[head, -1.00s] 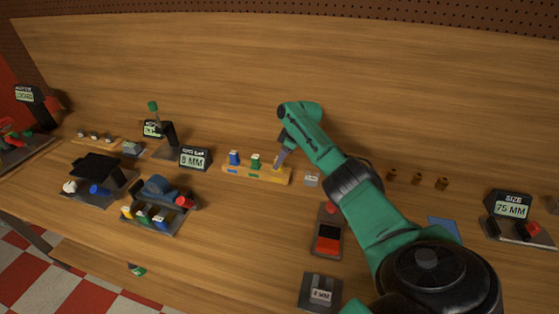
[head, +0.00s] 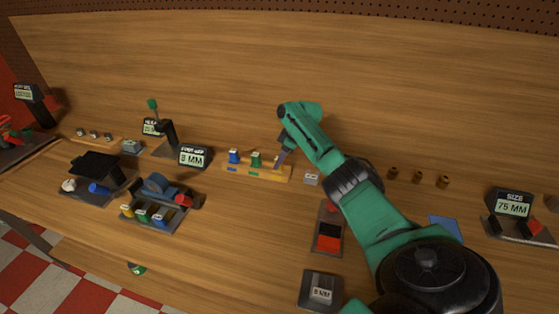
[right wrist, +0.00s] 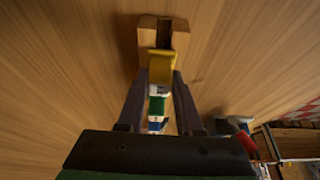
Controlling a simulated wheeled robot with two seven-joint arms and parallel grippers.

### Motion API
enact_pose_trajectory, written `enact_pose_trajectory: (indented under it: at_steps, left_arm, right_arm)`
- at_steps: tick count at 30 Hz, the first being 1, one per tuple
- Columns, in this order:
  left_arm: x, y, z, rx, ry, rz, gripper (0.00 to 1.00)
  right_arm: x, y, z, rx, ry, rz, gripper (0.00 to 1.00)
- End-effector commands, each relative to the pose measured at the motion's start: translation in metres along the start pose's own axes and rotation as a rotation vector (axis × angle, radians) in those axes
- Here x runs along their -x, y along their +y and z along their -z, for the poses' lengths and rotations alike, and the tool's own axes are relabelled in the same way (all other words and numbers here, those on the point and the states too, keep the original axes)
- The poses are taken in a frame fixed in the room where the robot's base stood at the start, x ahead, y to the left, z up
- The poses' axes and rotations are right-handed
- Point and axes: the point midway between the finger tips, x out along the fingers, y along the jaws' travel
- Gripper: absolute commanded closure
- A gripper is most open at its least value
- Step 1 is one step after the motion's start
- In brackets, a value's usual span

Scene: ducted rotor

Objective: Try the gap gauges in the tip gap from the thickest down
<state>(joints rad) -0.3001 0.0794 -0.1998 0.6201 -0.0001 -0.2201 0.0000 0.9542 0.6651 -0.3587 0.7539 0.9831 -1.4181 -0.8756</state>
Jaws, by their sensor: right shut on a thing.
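My right gripper (head: 279,164) reaches down at the right end of the wooden gauge rack (head: 230,171) in the head view. In the right wrist view, the right gripper (right wrist: 160,82) is shut on the yellow gauge (right wrist: 161,66), which stands over the slotted end of the rack (right wrist: 179,41). I cannot tell whether it is still seated. The blue gauge (head: 234,156) and the green gauge (head: 255,160) stand in the rack to the left. The dark rotor fixture with a blue curved part (head: 158,187) sits further left. My left gripper is out of view.
A sign reading 8 MM (head: 194,157) stands left of the rack. A small grey block (head: 312,179) is close on its right. A red and black device (head: 328,236) and a dark pad (head: 320,290) lie nearer. Bare bench lies in front of the rack.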

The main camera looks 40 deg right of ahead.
Motion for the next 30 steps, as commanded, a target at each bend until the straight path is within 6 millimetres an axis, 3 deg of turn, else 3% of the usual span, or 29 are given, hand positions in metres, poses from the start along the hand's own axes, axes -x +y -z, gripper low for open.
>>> enact_pose_trajectory:
  at_steps: [1, 2, 4, 17, 23, 30]
  left_arm:
    - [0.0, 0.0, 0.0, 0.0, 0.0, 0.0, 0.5]
    - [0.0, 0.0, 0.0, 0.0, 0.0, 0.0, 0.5]
    - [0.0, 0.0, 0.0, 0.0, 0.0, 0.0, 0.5]
    - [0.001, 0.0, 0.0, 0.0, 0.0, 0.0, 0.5]
    - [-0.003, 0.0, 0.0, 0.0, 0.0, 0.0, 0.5]
    - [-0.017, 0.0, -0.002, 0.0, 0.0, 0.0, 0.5]
  right_arm:
    - [0.0, 0.0, 0.0, 0.0, 0.0, 0.0, 1.0]
    - [0.0, 0.0, 0.0, 0.0, 0.0, 0.0, 0.58]
    - [0.0, 0.0, 0.0, 0.0, 0.0, 0.0, 0.31]
    - [0.009, 0.001, 0.0, 0.001, 0.002, -0.001, 0.31]
    - [0.051, 0.001, -0.001, 0.002, 0.002, -0.004, 0.31]
    - [0.113, 0.001, -0.001, 0.001, 0.003, -0.004, 0.31]
